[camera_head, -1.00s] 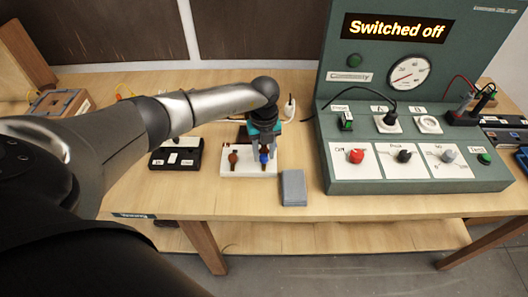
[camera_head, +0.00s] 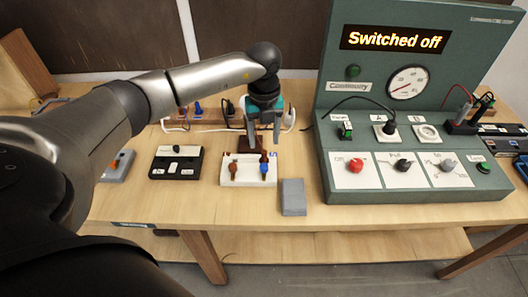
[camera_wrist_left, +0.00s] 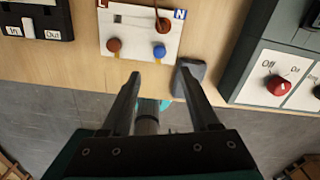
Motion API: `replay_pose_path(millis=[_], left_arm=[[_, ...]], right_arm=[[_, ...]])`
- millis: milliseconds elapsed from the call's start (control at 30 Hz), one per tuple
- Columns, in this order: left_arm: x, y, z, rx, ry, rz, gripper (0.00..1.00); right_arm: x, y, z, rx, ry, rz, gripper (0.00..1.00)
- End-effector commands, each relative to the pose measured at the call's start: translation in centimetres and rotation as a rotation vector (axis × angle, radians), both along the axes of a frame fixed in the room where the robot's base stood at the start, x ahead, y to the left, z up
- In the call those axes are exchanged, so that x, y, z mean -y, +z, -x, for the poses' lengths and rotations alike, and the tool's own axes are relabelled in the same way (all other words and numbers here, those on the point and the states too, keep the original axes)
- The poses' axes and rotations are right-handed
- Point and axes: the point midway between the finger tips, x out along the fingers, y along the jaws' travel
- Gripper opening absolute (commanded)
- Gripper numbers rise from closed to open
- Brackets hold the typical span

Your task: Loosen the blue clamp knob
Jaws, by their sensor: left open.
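The blue clamp knob (camera_head: 264,168) stands at the right front of a white terminal board (camera_head: 240,181). In the left wrist view the blue knob (camera_wrist_left: 160,52) is just beyond the fingertips, near the board's edge under the letter N. A brown knob (camera_head: 233,167) stands to its left, under the letter L in the wrist view. My left gripper (camera_head: 264,143) is above and behind the blue knob in the head view, fingers open and pointing down. Nothing is between its fingers (camera_wrist_left: 159,72). The right gripper is out of view.
A grey block (camera_head: 293,197) lies right of the board. A black switch box (camera_head: 176,163) is at left. The green test console (camera_head: 415,195), reading "Switched off", stands at right. Cables and a socket strip lie behind the arm. The table's front edge is close.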

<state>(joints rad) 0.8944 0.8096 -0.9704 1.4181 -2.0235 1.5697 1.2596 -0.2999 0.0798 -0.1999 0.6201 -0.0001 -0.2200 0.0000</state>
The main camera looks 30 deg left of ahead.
Motion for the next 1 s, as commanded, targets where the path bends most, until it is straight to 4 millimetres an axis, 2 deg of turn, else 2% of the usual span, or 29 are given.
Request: replay_pose_path(millis=[100, 333, 900, 1000], left_arm=[[-0.1, 2.4, -0.1, 0.003, 0.000, -0.001, 0.62], [0.0, 4.8, 0.0, -0.001, 0.001, -0.001, 0.62], [0.0, 5.0, 0.0, -0.001, 0.001, 0.001, 0.62], [0.9, 4.7, 0.0, 0.005, -0.019, 0.029, 0.62]], right_arm=[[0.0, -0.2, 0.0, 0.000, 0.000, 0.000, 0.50], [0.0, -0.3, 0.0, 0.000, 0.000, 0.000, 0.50], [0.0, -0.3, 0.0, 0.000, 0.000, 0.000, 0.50], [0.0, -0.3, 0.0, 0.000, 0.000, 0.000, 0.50]])
